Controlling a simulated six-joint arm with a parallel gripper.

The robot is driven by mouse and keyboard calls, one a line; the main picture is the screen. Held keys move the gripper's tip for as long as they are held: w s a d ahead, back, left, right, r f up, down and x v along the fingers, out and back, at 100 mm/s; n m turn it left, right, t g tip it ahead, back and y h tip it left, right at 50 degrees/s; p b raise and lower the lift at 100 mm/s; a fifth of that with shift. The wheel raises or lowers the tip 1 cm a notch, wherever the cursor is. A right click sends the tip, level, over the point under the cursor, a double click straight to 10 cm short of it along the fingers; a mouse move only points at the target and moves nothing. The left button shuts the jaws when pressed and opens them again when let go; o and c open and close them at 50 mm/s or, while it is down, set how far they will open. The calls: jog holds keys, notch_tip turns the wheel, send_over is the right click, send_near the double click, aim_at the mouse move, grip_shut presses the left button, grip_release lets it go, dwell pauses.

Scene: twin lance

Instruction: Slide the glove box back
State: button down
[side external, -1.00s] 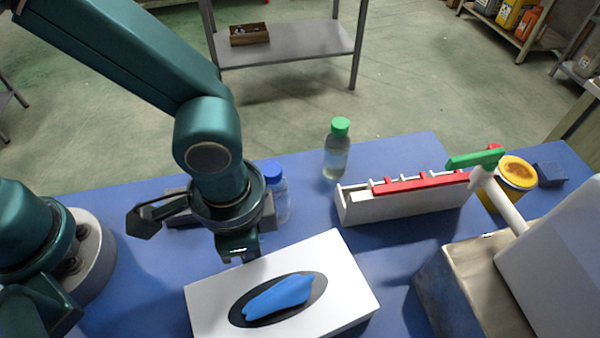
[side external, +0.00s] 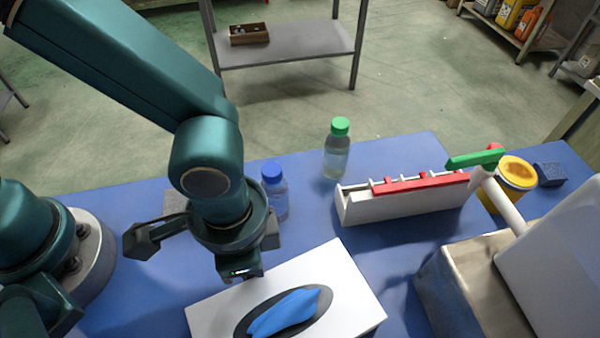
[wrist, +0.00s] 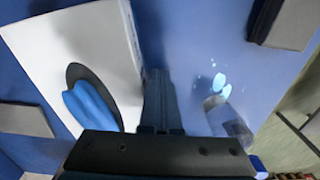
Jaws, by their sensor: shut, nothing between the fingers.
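The glove box (side external: 348,277) is a white box with a dark oval opening and a blue glove (side external: 285,312) showing in it. It lies at the front of the blue table, cut off by the lower picture edge in the side view. My gripper (side external: 240,274) is shut and empty, low at the box's far left long side. It looks against that side or very close; contact is hard to tell. In the wrist view the shut fingers (wrist: 160,95) lie alongside the wall of the white box (wrist: 75,35), outside it.
A blue-capped bottle (side external: 275,195) stands just behind my gripper. A green-capped bottle (side external: 337,152) and a white rack with a red bar (side external: 400,205) stand farther back. A grey and white machine (side external: 470,285) is at right. Open table lies between box and rack.

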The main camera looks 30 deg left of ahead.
aim_at(252, 289)
jog(key=shift+s+d, duration=0.7)
jog(key=shift+s, duration=0.05)
jog(key=shift+s+d, duration=0.1)
dwell(0.3)
jog(key=shift+s+d, duration=0.35)
jog(key=shift+s, duration=0.05)
jog(key=shift+w+a, duration=0.1)
jog(key=shift+w, duration=0.05)
jog(key=shift+w+a, duration=0.15)
jog(key=shift+r, duration=4.5)
